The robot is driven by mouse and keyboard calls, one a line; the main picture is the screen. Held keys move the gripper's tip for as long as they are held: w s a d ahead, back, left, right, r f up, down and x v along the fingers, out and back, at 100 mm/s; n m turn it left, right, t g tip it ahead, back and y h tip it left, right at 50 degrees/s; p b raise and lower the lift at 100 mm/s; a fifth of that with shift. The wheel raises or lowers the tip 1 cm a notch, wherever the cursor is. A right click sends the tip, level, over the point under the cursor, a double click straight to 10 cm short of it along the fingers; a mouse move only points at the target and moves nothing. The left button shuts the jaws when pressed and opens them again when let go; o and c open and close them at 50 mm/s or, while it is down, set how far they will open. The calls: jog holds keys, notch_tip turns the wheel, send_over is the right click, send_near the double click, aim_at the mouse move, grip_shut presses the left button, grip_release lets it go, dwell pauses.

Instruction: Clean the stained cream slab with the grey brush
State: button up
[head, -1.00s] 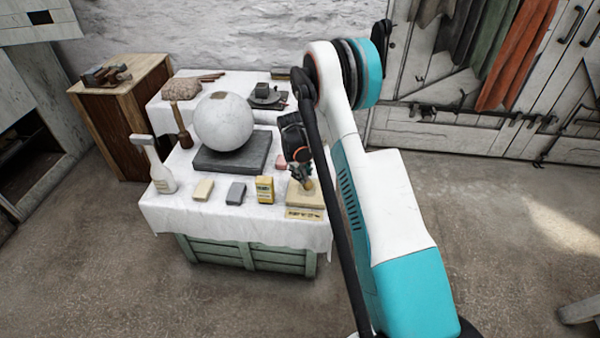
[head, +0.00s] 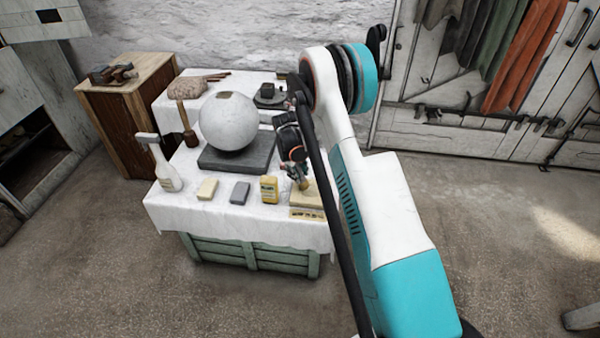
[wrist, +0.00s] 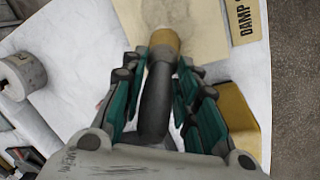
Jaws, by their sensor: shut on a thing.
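The cream slab (head: 318,200) lies near the right front corner of the cloth-covered table, partly hidden by my arm. In the wrist view the slab (wrist: 100,35) fills the upper middle. My gripper (head: 298,174) points down over the slab's left part. In the wrist view my gripper (wrist: 158,88) has its teal fingers closed around the dark grey handle of the brush (wrist: 156,105). Any stain under the head is hard to make out.
A yellow box (head: 269,189), grey block (head: 240,192) and cream block (head: 207,188) line the front edge. A plaster sphere (head: 229,121) rests on a dark plinth (head: 238,158). A lettered card (wrist: 247,18) lies beside the slab.

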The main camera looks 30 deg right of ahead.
jog(key=shift+s+d, duration=0.45)
jog(key=shift+d, duration=0.2)
jog(key=shift+s+d, duration=0.45)
jog(key=shift+d, duration=0.15)
jog(key=shift+w+a, duration=0.45)
jog(key=shift+a, duration=0.2)
jog(key=shift+w+a, duration=0.45)
jog(key=shift+a, duration=0.15)
jog(key=shift+r, duration=0.1)
jog(key=shift+s+d+r, duration=0.45)
jog(key=shift+d+r, duration=0.15)
jog(key=shift+r, duration=0.05)
